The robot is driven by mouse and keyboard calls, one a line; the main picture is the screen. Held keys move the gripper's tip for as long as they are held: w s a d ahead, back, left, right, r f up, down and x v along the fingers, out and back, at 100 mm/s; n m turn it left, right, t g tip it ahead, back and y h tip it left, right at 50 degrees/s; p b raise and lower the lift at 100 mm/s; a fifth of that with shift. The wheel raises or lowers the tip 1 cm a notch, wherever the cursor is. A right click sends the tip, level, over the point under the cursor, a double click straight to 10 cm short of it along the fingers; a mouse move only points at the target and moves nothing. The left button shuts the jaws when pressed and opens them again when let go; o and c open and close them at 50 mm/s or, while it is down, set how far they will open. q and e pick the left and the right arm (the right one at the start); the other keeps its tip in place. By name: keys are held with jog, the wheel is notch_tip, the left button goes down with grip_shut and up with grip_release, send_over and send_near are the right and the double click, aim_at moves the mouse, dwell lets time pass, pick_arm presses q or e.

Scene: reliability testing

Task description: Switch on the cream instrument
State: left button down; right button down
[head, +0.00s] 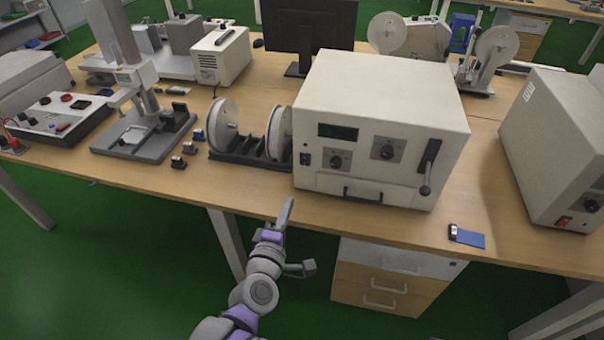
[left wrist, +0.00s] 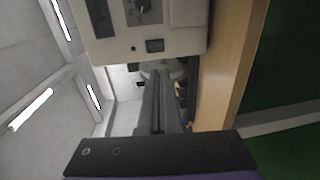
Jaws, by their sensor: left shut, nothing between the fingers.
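The cream instrument (head: 380,95) stands on the wooden bench, its front panel facing me. The panel has a dark display, two knobs, a lever handle on the right and a small black rocker switch (head: 305,159) at the left. Which way the rocker is set cannot be told. My right gripper does not show.
A reel rack (head: 250,152) stands close to the instrument's left side. A second box instrument (head: 560,140) with a red switch stands at the right. A small blue card (head: 469,239) lies near the front edge. A drawer unit (head: 385,275) is under the bench.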

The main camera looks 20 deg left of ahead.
aim_at(304, 165)
pick_arm(q)
jog(key=w, duration=0.4)
jog(key=w+f, duration=0.1)
jog(key=w, duration=0.4)
jog(key=w+b, duration=0.1)
jog(key=w, duration=0.4)
jog(key=shift+a+f, duration=0.25)
jog(key=shift+f, duration=0.1)
jog(key=shift+w+f, duration=0.1)
jog(key=shift+w, duration=0.05)
